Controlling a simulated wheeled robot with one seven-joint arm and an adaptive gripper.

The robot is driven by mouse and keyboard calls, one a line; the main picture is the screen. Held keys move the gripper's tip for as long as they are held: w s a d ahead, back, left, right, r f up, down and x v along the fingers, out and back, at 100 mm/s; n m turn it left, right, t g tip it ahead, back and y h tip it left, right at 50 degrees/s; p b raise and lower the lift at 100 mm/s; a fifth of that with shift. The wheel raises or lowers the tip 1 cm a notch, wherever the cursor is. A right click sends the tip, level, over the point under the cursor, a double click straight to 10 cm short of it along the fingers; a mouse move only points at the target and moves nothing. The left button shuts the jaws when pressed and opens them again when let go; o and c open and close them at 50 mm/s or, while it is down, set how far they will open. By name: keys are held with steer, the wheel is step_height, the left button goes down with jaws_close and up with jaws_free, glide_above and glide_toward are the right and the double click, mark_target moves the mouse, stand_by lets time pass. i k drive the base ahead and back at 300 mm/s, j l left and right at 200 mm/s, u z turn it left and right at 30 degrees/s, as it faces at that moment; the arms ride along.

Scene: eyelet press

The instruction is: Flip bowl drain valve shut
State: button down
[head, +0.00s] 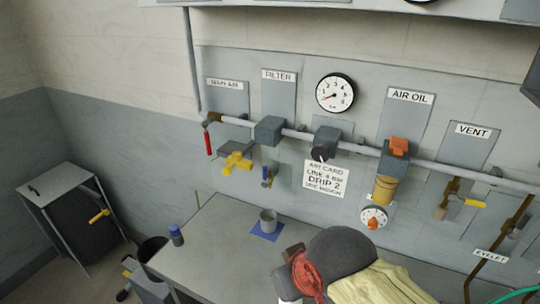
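The filter (269,130) is a dark grey block on the pale air pipe, below the FILTER plate. Beneath it hangs a small fitting with a blue lever (268,183), which looks like the bowl drain valve. The bowl itself is not clear to see. A grey cup (268,216) stands on a blue mat (262,236) on the bench below. I cannot make out my gripper in the head view.
A yellow handle (237,162) is left of the filter, and a red lever (208,144) hangs further left. The bench is clear around the cup.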

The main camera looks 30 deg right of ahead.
mark_target(265, 177)
steer(key=i+j, duration=0.1)
steer(key=j, duration=0.85)
steer(key=i+j+z, duration=0.1)
steer(key=j, duration=0.4)
